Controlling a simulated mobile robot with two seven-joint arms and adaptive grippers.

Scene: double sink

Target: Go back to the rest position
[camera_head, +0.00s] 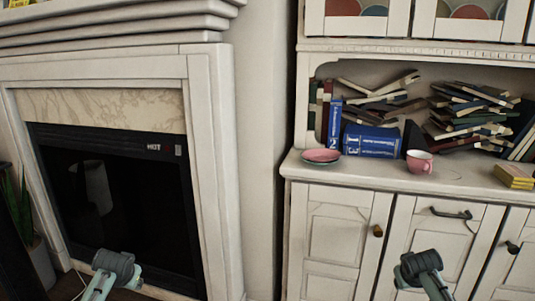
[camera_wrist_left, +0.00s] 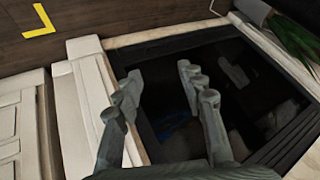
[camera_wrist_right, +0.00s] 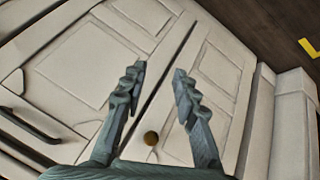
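My left gripper (camera_wrist_left: 159,76) is open and empty in the left wrist view, with the dark fireplace opening (camera_wrist_left: 240,100) and its white frame behind the fingers. My right gripper (camera_wrist_right: 158,72) is open and empty in the right wrist view, with white cabinet doors (camera_wrist_right: 205,65) behind it. A round knob (camera_wrist_right: 151,138) shows between the bases of its fingers. In the head view, parts of my two arms show at the bottom edge, one before the fireplace (camera_head: 120,185) and one before the cabinet (camera_head: 335,235). The fingertips cannot be made out there.
The cabinet shelf holds a pink saucer (camera_head: 321,156), a pink cup (camera_head: 419,162), a blue book (camera_head: 371,141), a yellow book (camera_head: 514,176) and piled books (camera_head: 475,113). A dark handle (camera_head: 451,213) sticks out from a door. A potted plant (camera_head: 22,225) stands at the far left.

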